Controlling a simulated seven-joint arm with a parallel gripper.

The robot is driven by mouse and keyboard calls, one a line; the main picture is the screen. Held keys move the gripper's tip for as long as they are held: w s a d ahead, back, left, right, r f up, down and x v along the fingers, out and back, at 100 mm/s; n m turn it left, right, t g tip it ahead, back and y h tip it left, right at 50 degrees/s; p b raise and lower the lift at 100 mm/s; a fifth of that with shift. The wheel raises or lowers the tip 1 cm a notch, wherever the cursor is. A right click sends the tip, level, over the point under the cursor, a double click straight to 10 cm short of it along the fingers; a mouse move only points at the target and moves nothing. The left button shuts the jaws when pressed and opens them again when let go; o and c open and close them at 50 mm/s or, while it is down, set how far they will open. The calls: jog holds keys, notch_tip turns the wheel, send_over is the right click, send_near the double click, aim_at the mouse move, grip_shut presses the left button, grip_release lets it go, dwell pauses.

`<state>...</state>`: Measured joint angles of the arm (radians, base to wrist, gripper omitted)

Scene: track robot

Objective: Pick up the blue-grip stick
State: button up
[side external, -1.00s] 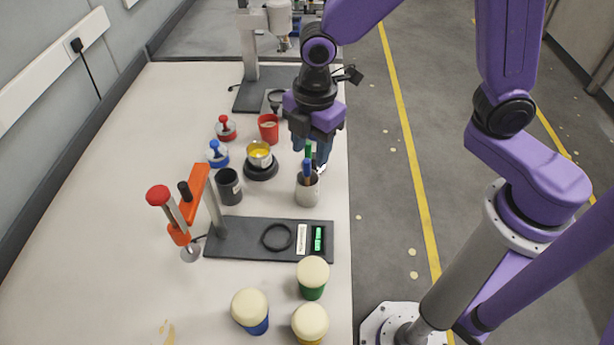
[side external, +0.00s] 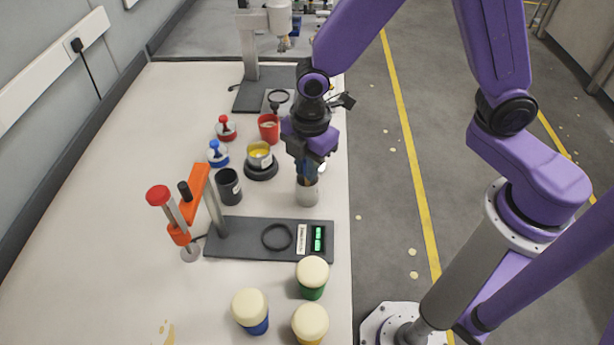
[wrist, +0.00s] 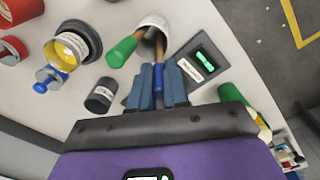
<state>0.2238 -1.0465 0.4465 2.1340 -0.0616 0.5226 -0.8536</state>
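The blue-grip stick (wrist: 158,75) stands in a grey-white cup (wrist: 153,22), seen in the wrist view with its blue grip between my gripper's two blue fingers. My gripper (wrist: 158,92) has its fingers close together, with the grip filling the narrow gap, so it looks shut on the stick. The side view shows my gripper (side external: 307,176) right above the cup (side external: 307,194), its fingertips near the rim and hiding most of the sticks. A green-grip stick (wrist: 121,52) leans out of the same cup, beside the fingers.
A dark cup (side external: 229,187) and a yellow-filled pot on a black base (side external: 261,170) stand left of the cup. A black stand with a green display (side external: 250,240) lies in front. Several cream-topped cups (side external: 312,272) stand nearer. The table's right edge is close by.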

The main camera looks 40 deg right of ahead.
grip_shut()
jog(key=r, duration=0.9)
jog(key=shift+w+a+r, duration=0.1)
jog(key=shift+w+r, duration=0.25)
jog(key=shift+r, duration=0.05)
jog(key=w+r+t+y, duration=0.1)
jog(key=w+r, duration=0.1)
jog(key=w, duration=1.1)
notch_tip(320, 180, down, 11)
jog(key=shift+w+d+t, duration=0.2)
jog(key=shift+w+t, duration=0.05)
jog(key=shift+t, duration=0.05)
jog(key=shift+a+r, duration=0.1)
